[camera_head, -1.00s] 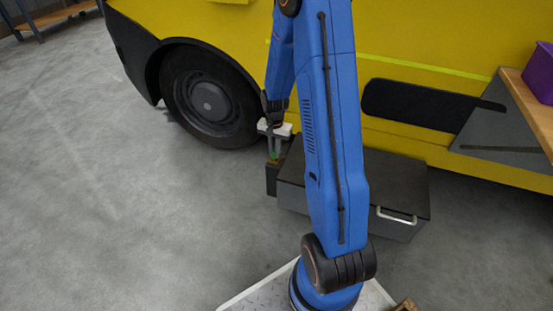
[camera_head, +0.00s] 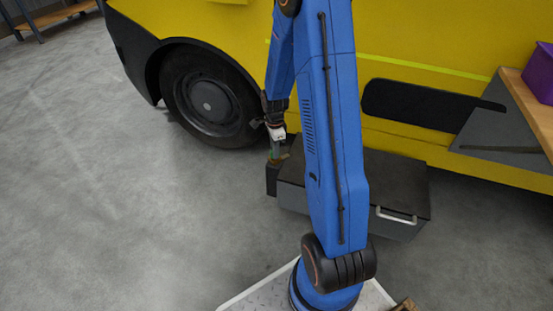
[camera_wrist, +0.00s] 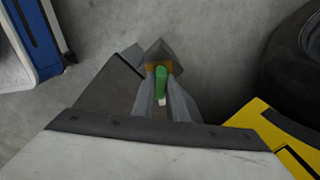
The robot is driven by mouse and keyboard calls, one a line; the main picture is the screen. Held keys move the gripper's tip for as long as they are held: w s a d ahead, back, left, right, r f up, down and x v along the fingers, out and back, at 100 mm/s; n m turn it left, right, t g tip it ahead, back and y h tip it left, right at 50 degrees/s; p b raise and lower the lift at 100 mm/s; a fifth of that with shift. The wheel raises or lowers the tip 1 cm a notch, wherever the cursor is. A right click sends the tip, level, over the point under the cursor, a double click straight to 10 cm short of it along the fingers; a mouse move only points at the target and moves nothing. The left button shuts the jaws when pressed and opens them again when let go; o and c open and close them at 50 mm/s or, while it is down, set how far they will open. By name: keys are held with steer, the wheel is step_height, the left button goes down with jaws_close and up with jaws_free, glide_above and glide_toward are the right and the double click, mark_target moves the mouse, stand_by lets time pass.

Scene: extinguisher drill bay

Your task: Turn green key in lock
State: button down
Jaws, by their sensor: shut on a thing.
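The green key (camera_wrist: 160,84) stands between the two fingers of my gripper (camera_wrist: 162,95) in the wrist view. My gripper is shut on it. A brass-coloured lock (camera_wrist: 178,68) shows just beyond the key, on a small dark block (camera_wrist: 162,50). The key's lower end is at the lock, but how deep it sits is hidden. In the head view my gripper (camera_head: 275,152) points down over the small dark block (camera_head: 271,180), and the fingers are seen nearly edge-on. The key is hardly visible there.
A dark chest (camera_head: 400,180) with a pale handle (camera_head: 397,216) stands beside the block, partly behind my arm. A yellow vehicle (camera_head: 420,50) with a black wheel (camera_head: 208,100) stands behind. A purple bin (camera_head: 541,72) sits on a wooden shelf (camera_head: 530,110) at right.

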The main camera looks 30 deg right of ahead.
stand_by(0.3)
steer(key=m, duration=0.4)
steer(key=shift+m, duration=0.3)
steer(key=m, duration=0.4)
steer(key=shift+m, duration=0.4)
steer(key=c, duration=1.7)
jaws_free()
steer(key=shift+m, duration=0.3)
steer(key=shift+o, duration=0.2)
steer(key=shift+r, duration=0.1)
step_height(320, 180, up, 17)
steer(key=shift+r, duration=0.15)
